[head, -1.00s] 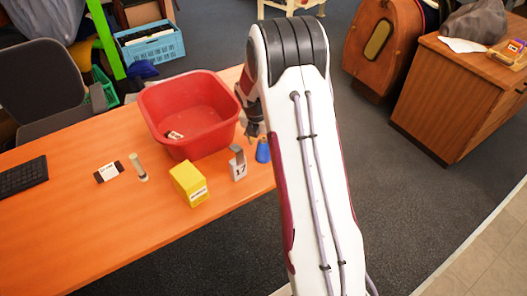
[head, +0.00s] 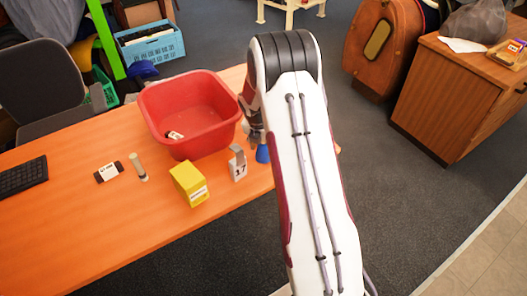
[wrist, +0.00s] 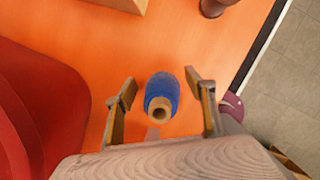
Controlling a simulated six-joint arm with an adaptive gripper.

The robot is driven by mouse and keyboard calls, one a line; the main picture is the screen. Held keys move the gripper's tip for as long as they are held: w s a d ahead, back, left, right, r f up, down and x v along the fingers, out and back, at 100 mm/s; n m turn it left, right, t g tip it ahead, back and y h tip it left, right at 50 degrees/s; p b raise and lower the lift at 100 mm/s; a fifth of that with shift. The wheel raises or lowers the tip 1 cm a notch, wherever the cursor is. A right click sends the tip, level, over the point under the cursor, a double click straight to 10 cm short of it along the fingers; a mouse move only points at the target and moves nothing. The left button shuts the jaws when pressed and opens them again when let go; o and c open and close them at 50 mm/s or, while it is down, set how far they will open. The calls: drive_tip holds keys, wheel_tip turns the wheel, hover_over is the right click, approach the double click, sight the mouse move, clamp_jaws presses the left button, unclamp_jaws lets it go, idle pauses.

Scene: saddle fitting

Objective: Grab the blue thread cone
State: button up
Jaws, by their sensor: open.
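The blue thread cone (wrist: 161,92) stands on the orange table, seen from above in the wrist view with its tan tip toward the camera. In the head view the cone (head: 263,153) shows only partly beside my arm. My gripper (wrist: 158,90) is open, with one finger to the left and one to the right of the cone. A gap shows between the cone and each finger. In the head view my gripper is mostly hidden behind my arm.
A red basin (head: 190,112) stands close by and fills the left of the wrist view. A grey tag holder marked 17 (head: 237,164) and a yellow box (head: 189,184) stand near the cone. A keyboard (head: 22,176) lies far left. The table edge is close to the cone.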

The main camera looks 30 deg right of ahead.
drive_tip(key=c, duration=1.2)
drive_tip(key=shift+c, duration=0.2)
drive_tip(key=shift+r, duration=0.1)
drive_tip(key=shift+r, duration=4.95)
